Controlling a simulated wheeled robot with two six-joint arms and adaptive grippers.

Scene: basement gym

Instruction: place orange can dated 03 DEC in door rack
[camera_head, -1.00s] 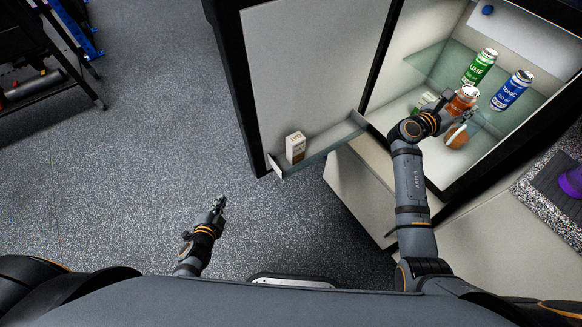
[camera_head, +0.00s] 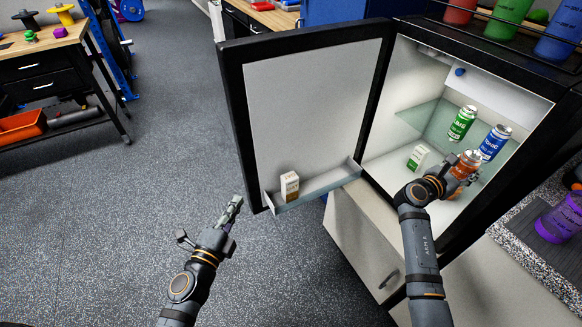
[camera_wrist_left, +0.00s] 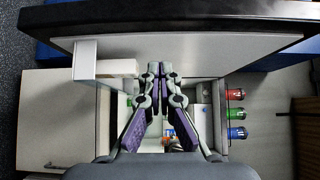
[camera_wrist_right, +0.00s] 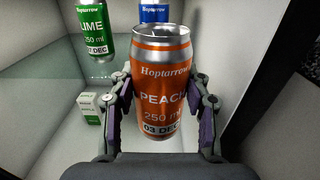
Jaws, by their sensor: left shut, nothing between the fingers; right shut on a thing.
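The orange can (camera_wrist_right: 162,85) reads PEACH, 250 ml, 03 DEC in the right wrist view. My right gripper (camera_wrist_right: 162,110) is shut on its sides and holds it upright inside the open fridge. In the head view the orange can (camera_head: 466,163) is partly hidden by my right gripper (camera_head: 458,172). The door rack (camera_head: 325,187) is a shallow tray low on the open fridge door, with a small carton (camera_head: 290,186) at its left end. My left gripper (camera_head: 236,203) is shut and empty, in front of and left of the rack; it also shows in the left wrist view (camera_wrist_left: 155,68).
A green LIME can (camera_head: 462,124) and a blue TONIC can (camera_head: 493,143) stand on the glass shelf (camera_head: 420,116). A green-and-white carton (camera_head: 417,158) sits lower inside. The rack is bare right of its carton. Bottles stand on top of the fridge.

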